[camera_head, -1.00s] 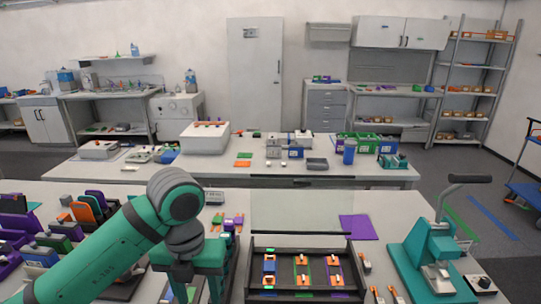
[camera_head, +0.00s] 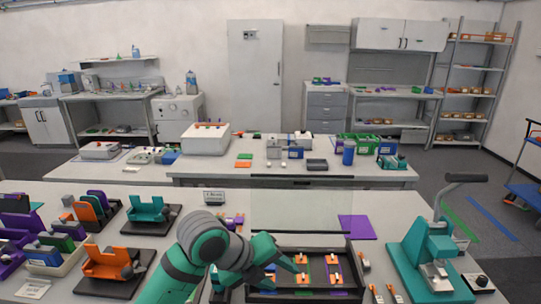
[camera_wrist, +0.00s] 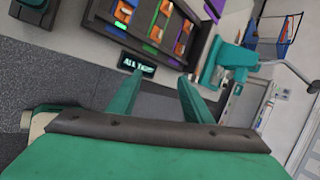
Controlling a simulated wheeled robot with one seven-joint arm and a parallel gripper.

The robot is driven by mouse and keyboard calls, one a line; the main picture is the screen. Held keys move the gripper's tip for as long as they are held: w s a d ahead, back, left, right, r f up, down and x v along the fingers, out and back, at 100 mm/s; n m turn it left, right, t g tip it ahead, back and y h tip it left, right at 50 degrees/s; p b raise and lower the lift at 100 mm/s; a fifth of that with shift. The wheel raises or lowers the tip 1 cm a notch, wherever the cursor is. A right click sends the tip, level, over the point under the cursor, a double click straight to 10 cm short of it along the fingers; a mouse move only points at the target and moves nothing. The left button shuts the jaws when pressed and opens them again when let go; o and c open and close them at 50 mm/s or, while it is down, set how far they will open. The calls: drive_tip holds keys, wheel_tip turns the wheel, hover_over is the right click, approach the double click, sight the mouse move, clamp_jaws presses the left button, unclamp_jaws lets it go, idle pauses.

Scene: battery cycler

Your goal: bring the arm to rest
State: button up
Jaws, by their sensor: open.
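My teal arm (camera_head: 190,260) is bent low at the front middle in the head view. My gripper (camera_head: 281,276) is at the left part of the dark battery tray (camera_head: 349,262) and hides some of it. In the wrist view my gripper (camera_wrist: 160,92) has its two teal fingers well apart, with nothing between them. A small lit display (camera_wrist: 137,67) shows between the fingers. I cannot tell the exact height of the fingers above the bench.
A teal press (camera_head: 425,262) stands right of the tray. Black stands with an orange cradle (camera_head: 106,263) and a teal cradle (camera_head: 148,210) are on the left. A purple mat (camera_head: 358,228) lies behind the tray. The bench around the mat is mostly clear.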

drive_tip(key=w+d+n+t+h, duration=0.4)
drive_tip(key=d+n+t+h, duration=0.15)
drive_tip(key=d+n, duration=0.45)
drive_tip(key=s+f+n+t+y, duration=0.35)
drive_tip(key=f+n, duration=0.25)
drive_tip(key=n, duration=0.2)
drive_tip(key=s+f+n+t+y, duration=0.2)
drive_tip(key=f+n+t, duration=0.2)
drive_tip(key=f+n, duration=0.3)
drive_tip(key=s+a+f+n+y, duration=0.2)
drive_tip(key=s+a+f+n, duration=0.15)
drive_tip(key=s, duration=0.35)
drive_tip(key=s+a+f+n+g+y, duration=0.1)
drive_tip(key=s+a+f+n+y, duration=0.1)
drive_tip(key=s+f, duration=0.35)
drive_tip(key=s+a+f+n+y, duration=0.2)
drive_tip(key=s+n, duration=0.1)
drive_tip(key=s, duration=0.6)
drive_tip(key=s+a+r, duration=0.1)
drive_tip(key=s+a, duration=0.3)
drive_tip(key=s, duration=0.9)
drive_tip(key=shift+a+r+m+g, duration=0.15)
drive_tip(key=shift+r+m+g, duration=0.15)
drive_tip(key=shift+r+m, duration=0.15)
